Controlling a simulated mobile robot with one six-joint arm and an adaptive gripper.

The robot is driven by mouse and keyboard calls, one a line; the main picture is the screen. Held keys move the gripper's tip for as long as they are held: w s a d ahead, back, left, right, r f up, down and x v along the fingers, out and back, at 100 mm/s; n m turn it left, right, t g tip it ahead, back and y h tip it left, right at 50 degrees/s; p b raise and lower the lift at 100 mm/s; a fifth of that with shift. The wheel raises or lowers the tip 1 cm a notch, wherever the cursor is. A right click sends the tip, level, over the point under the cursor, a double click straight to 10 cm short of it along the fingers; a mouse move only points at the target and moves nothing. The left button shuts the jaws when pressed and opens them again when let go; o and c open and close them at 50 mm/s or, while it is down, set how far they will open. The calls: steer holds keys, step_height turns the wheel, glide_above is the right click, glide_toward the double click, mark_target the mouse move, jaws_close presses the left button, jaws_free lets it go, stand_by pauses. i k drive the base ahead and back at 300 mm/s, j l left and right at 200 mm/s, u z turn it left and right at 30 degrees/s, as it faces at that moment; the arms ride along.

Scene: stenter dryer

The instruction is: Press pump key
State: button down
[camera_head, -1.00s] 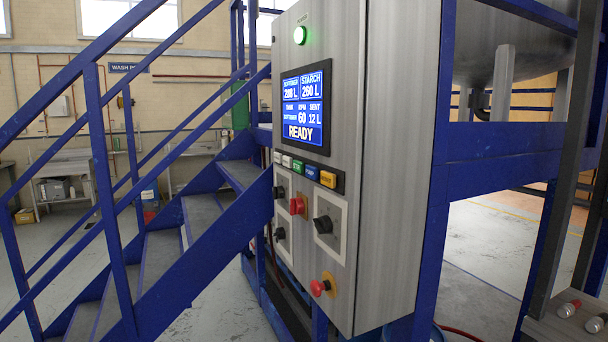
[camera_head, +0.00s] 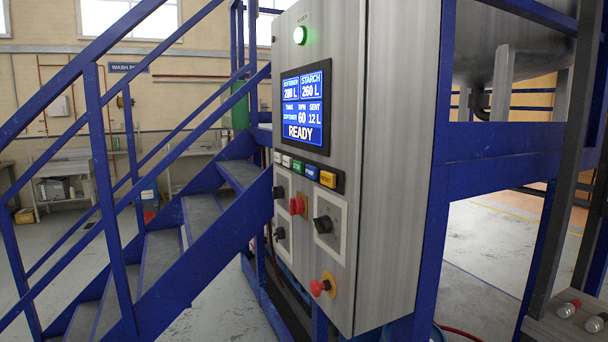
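A grey metal control cabinet (camera_head: 395,170) stands in the middle of the head view. Its blue screen (camera_head: 305,108) reads softener 280 L, starch 260 L, tank softener, RPM 60, sent 12 L and READY. Below the screen is a row of small coloured keys: two pale ones, a green one (camera_head: 298,166), a blue one (camera_head: 312,172) and a yellow one (camera_head: 328,179). The blue key seems to carry the word PUMP, but the lettering is small. A green lamp (camera_head: 300,35) is lit above the screen. My gripper is not in view.
Black knobs (camera_head: 322,224), a red switch (camera_head: 297,205) and a red mushroom button (camera_head: 319,288) sit below the keys. Blue stairs with railings (camera_head: 110,190) stand left of the cabinet. A blue frame (camera_head: 510,160) is behind it. Open floor shows at lower left.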

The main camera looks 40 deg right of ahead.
mark_target(312, 172)
steer(key=i+j, duration=0.2)
steer(key=i, duration=0.3)
steer(key=z, duration=2.05)
